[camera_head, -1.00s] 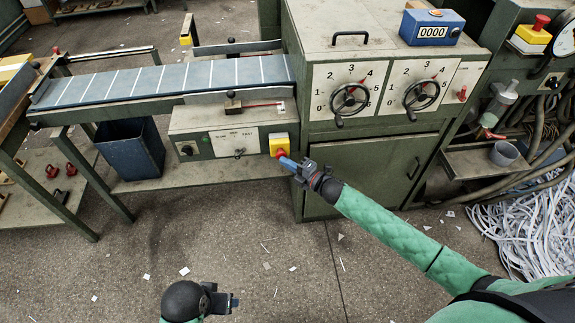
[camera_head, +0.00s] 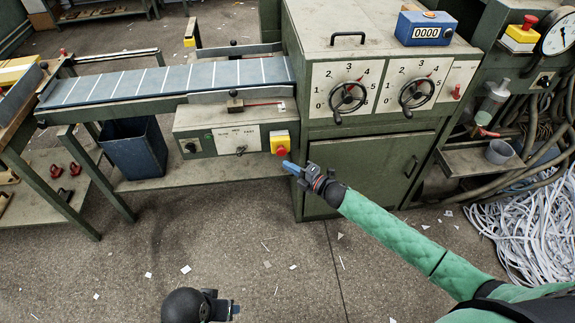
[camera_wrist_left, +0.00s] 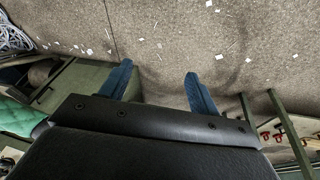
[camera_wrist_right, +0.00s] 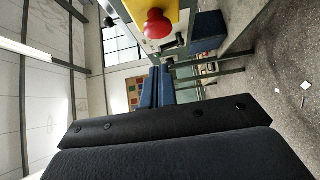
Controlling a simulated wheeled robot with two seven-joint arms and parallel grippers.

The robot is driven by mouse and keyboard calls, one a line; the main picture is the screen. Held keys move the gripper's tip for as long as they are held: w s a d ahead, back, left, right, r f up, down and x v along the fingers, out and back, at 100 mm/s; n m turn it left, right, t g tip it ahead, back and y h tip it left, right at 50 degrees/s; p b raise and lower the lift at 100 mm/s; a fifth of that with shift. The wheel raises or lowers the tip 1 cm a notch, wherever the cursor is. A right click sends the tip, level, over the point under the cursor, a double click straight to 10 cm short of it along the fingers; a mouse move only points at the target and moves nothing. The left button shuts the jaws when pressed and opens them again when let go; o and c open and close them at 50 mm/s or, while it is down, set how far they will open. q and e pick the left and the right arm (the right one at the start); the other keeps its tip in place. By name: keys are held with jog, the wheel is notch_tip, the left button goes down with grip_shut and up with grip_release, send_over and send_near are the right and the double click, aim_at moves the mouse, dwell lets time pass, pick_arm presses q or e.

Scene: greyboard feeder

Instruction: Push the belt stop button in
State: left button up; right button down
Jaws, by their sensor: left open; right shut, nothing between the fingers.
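The belt stop button (camera_head: 282,151) is a red knob on a yellow box, at the right end of the conveyor's control panel. In the right wrist view the red button (camera_wrist_right: 155,26) stands out from its yellow box (camera_wrist_right: 173,8) at the top. My right gripper (camera_head: 287,165) is shut and empty, its blue fingertips just below and in front of the button. A small gap seems to lie between them; I cannot tell how deep the button sits. My left gripper (camera_wrist_left: 158,88) is open and empty, low over the floor, far from the button.
The control panel (camera_head: 223,142) has a black knob and a switch left of the button. The conveyor belt (camera_head: 165,80) runs above it. A green cabinet (camera_head: 365,172) stands right. Another red button on yellow (camera_head: 529,22) is at the far right. The front floor has only paper scraps.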

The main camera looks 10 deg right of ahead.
pick_arm(q)
jog(key=shift+t+h, duration=0.4)
jog(key=shift+h, duration=0.1)
jog(key=d+f+b, duration=0.1)
jog(key=w+d+f, duration=0.1)
jog(key=d+f, duration=0.1)
jog(key=shift+w+d+f+b, duration=0.2)
jog(key=shift+d+f+b, duration=0.05)
jog(key=shift+b, duration=0.15)
pick_arm(e)
jog(key=v, duration=0.9)
jog(key=shift+f, duration=0.3)
pick_arm(q)
jog(key=shift+w, duration=0.1)
pick_arm(e)
jog(key=shift+d, duration=0.2)
